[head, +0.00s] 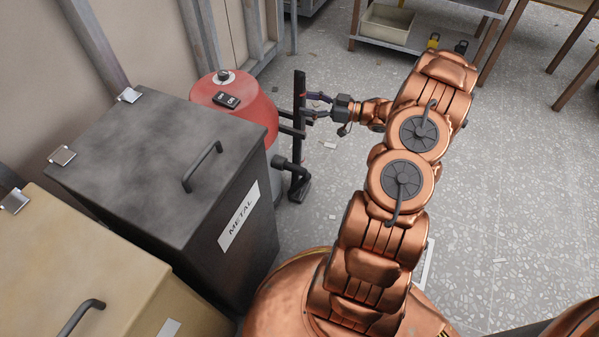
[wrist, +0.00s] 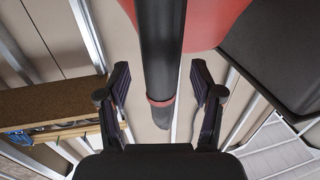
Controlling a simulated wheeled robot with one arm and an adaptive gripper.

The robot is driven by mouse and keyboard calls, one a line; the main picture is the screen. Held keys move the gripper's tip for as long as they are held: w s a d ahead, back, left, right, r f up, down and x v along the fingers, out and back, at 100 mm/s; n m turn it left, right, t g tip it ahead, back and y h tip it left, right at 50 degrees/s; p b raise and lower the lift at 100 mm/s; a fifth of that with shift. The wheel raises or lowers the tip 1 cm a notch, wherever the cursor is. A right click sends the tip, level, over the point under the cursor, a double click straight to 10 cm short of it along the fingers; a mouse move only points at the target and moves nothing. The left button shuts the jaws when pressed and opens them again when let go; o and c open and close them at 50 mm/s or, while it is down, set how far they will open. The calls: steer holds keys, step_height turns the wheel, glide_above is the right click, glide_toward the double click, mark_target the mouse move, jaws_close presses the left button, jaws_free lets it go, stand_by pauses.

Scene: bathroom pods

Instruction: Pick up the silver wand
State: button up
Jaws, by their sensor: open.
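No plainly silver wand shows; the wand-like thing is a dark upright pole (head: 299,95) beside a red-topped canister (head: 250,108). Its foot (head: 298,188) stands on the floor. In the wrist view a black tube (wrist: 161,45) with a red ring (wrist: 160,103) and a grey end runs down between my fingers; it looks like the same pole. My gripper (head: 309,105) reaches it from the right, and also shows in the wrist view (wrist: 160,72). The fingers are open, one on each side of the tube, with gaps visible on both sides.
A dark bin marked METAL (head: 130,160) and a tan bin (head: 70,265) stand left of my arm. A low shelf with a pale tub (head: 386,24) stands at the back. Speckled floor (head: 510,170) is mostly clear on the right, with small scraps.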

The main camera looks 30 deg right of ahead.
steer(key=shift+b+x, duration=0.3)
steer(key=shift+x, duration=1.15)
steer(key=shift+f, duration=0.1)
jaws_close()
